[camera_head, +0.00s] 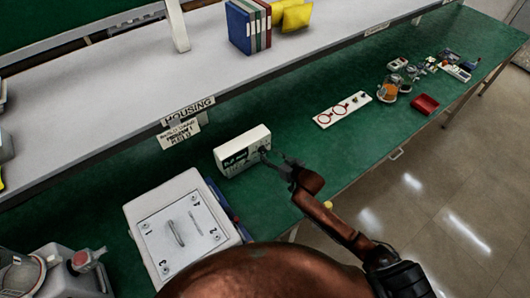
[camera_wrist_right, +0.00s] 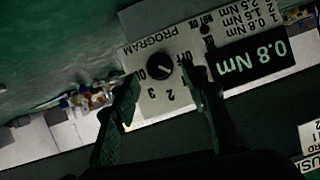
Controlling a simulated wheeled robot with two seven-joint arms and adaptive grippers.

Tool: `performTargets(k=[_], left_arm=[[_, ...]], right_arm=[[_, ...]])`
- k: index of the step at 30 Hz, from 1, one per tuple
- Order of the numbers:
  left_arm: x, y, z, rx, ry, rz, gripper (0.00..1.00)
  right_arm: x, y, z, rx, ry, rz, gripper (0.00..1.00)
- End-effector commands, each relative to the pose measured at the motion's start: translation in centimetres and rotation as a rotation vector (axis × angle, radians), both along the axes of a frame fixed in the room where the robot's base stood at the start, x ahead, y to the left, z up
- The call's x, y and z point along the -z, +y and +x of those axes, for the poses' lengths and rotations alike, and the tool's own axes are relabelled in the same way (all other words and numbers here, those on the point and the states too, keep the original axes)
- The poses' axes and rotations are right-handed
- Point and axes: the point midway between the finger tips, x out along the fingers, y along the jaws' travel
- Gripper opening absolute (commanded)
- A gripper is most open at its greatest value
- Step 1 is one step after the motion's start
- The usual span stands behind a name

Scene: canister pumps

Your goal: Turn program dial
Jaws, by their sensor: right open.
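The program dial (camera_wrist_right: 160,66) is a round black knob on the white face of a controller box (camera_head: 243,150). In the right wrist view the face (camera_wrist_right: 138,46) appears turned over, with "PROGRAM", "OFF" and several numbers around the dial. A black display (camera_wrist_right: 250,62) beside it reads 0.8 Nm. My right gripper (camera_head: 276,160) is at the front of the box. In the wrist view its two fingers (camera_wrist_right: 163,90) are open and apart, with the dial between and just beyond the tips. It does not grip the dial. My left gripper is out of view.
A large white box with numbered corners (camera_head: 150,225) stands left of the controller. A white panel with red rings (camera_head: 342,109), a red tray (camera_head: 425,104) and small parts lie farther right on the green bench (camera_head: 300,135). A shelf (camera_head: 110,90) with binders (camera_head: 240,28) runs behind.

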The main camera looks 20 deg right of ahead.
Motion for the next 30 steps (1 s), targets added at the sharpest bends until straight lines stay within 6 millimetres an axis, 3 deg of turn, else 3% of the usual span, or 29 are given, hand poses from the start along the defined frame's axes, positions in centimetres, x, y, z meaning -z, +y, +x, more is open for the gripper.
performTargets(k=[3,6,18,30], left_arm=[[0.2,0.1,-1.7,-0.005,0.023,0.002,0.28],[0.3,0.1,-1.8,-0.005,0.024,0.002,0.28],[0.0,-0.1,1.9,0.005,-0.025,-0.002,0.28],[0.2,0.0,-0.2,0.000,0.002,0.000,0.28]], right_arm=[[0.7,0.6,1.6,0.002,0.001,-0.001,0.41],[1.1,1.0,2.5,0.001,0.000,0.000,0.41],[1.5,1.6,3.3,-0.003,0.001,-0.002,0.41],[1.5,1.6,3.3,-0.003,0.001,-0.002,0.14]])
